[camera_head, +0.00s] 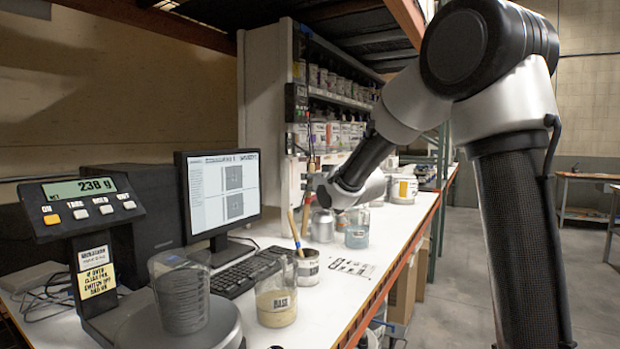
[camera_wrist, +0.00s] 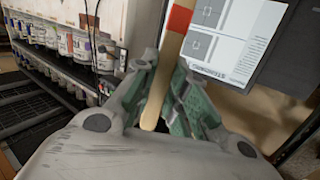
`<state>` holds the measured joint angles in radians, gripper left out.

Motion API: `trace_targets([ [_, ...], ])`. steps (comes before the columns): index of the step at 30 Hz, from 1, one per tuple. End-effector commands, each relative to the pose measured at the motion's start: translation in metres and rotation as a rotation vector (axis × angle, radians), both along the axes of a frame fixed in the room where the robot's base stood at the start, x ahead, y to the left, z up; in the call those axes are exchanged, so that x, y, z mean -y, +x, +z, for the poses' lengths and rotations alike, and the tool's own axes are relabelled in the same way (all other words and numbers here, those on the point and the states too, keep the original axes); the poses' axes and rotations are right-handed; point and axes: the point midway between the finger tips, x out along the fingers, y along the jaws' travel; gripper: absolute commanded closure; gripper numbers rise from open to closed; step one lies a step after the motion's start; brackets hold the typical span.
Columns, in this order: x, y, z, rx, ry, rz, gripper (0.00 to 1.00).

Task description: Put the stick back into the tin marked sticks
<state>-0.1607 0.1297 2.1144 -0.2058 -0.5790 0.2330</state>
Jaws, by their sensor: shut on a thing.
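My gripper (camera_head: 314,192) is shut on a pale wooden stick (camera_head: 306,216) with a red band, held near upright above the bench. In the wrist view the stick (camera_wrist: 165,75) runs between the green finger pads of my gripper (camera_wrist: 172,98), its red band near the top edge. Below in the head view, a small labelled tin (camera_head: 309,274) stands on the white bench, with another wooden stick (camera_head: 294,230) leaning out of it. The held stick's lower end is above and slightly behind this tin, apart from it as far as I can tell. The tin's label is too small to read.
A beaker of bluish liquid (camera_head: 357,237) stands behind right. The keyboard (camera_head: 247,272), monitor (camera_head: 222,195) and scale display (camera_head: 90,203) are left.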

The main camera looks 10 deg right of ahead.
Motion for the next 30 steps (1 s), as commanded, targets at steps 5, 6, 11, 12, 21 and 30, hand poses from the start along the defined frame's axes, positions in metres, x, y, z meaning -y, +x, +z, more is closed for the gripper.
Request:
trace_targets([
  [5, 0.002, -0.002, -0.01, -0.003, 0.003, -0.001, 0.98],
  [6, 0.003, -0.002, -0.013, -0.003, 0.003, -0.001, 0.98],
  [11, 0.005, -0.005, -0.027, -0.005, 0.004, -0.001, 0.98],
  [12, 0.006, -0.006, -0.03, -0.005, 0.004, -0.001, 0.98],
  [21, 0.008, -0.008, -0.056, -0.004, 0.002, 0.001, 0.98],
  [30, 0.005, -0.005, -0.082, -0.004, 0.003, 0.0, 0.98],
])
